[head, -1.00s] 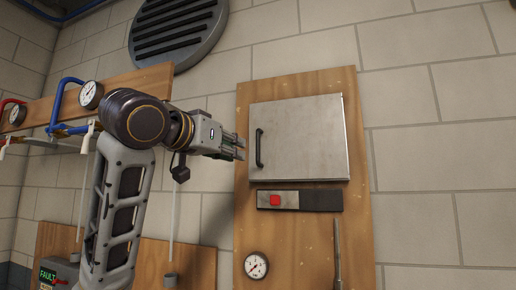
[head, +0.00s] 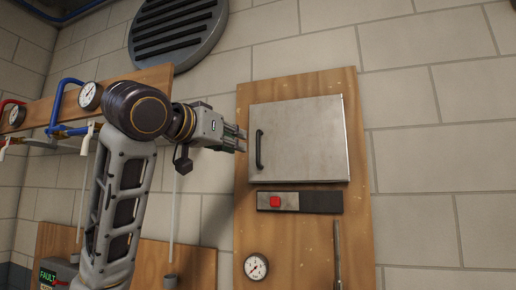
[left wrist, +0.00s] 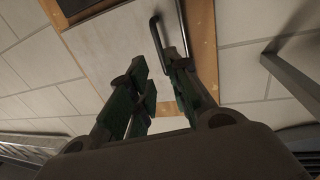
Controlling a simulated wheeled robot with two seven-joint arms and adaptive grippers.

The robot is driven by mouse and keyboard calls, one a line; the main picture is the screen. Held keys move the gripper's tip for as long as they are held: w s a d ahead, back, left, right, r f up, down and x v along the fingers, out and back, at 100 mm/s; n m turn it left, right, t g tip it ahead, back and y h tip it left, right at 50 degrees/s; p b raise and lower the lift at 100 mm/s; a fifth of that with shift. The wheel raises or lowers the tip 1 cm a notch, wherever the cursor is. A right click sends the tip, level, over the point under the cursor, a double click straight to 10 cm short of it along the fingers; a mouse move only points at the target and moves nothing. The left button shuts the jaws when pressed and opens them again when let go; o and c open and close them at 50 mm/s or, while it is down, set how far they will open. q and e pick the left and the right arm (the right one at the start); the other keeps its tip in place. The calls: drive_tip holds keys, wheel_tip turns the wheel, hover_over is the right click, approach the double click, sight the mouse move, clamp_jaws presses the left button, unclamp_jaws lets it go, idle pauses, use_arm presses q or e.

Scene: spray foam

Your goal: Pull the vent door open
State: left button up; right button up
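The vent door (head: 310,140) is a square grey metal panel on a wooden board, and it looks shut. Its black upright handle (head: 259,149) is near the door's left edge. My left gripper (head: 242,139) is just left of the handle, apart from it in the head view, with its fingers pointing right. In the left wrist view the two green-and-black fingers (left wrist: 158,72) stand apart with nothing visible held between them. A dark handle bar (left wrist: 156,35) shows beyond the tips, close to the right finger; contact cannot be told. My right gripper is out of view.
Below the door is a dark plate with a red button (head: 275,202). A gauge (head: 256,267) and a thin metal rod (head: 337,255) are lower on the board. A round vent grille (head: 178,35) is above my left arm. The wall right of the board is clear.

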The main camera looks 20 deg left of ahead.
sight(257, 148)
use_arm(q)
drive_tip(key=p+x, duration=0.3)
drive_tip(key=x, duration=0.9)
drive_tip(key=shift+p, duration=0.3)
clamp_jaws()
